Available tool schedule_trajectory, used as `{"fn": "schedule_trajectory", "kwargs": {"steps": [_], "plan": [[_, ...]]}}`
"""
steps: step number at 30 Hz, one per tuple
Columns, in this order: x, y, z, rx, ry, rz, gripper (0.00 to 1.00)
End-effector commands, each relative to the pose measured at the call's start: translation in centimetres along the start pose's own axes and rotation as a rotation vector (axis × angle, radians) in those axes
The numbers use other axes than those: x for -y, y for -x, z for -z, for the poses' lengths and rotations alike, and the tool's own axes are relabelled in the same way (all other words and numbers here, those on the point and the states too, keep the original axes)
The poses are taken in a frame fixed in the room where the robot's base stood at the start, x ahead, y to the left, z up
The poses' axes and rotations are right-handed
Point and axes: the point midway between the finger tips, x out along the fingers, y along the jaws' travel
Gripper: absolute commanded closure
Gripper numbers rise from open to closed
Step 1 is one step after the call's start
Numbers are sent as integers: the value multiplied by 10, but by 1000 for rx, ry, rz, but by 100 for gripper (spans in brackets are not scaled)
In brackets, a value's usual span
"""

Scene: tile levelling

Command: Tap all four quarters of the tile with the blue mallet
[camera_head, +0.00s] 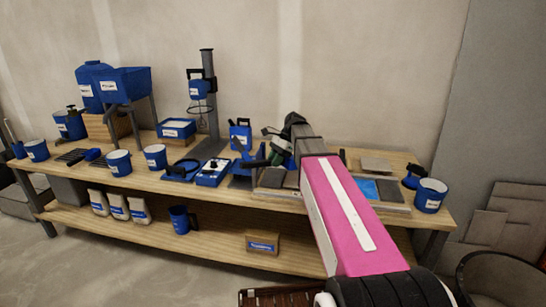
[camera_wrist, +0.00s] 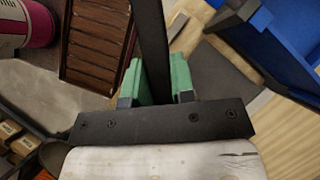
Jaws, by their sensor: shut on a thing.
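My gripper (camera_head: 279,150) is over the middle of the workbench. In the wrist view its green fingers (camera_wrist: 156,75) are shut on a black handle (camera_wrist: 152,30). In the head view a dark handle and a dark blue head, seemingly the blue mallet (camera_head: 246,160), show just left of the gripper; the head's contact with anything below cannot be told. My arm hides part of the low tile bed (camera_head: 398,209). Grey pieces (camera_head: 273,178) show left of my arm and a bright blue patch (camera_head: 369,187) right of it. A beige-grey tile (camera_head: 376,164) lies behind the bed.
A blue-and-white device (camera_head: 212,172) and a blue box (camera_head: 240,133) stand close to the left of the gripper. A tall mixer stand (camera_head: 209,100) rises behind. A blue bucket (camera_head: 430,195) stands at the bench's right end. Several blue buckets fill the left side.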

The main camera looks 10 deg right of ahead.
Motion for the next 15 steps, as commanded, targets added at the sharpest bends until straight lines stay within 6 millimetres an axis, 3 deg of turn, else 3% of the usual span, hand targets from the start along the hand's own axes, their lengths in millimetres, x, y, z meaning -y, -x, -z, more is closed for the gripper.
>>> {"fn": "schedule_trajectory", "kwargs": {"steps": [15], "plan": [[1, -40, 27, 2, -3, 1, 100]]}}
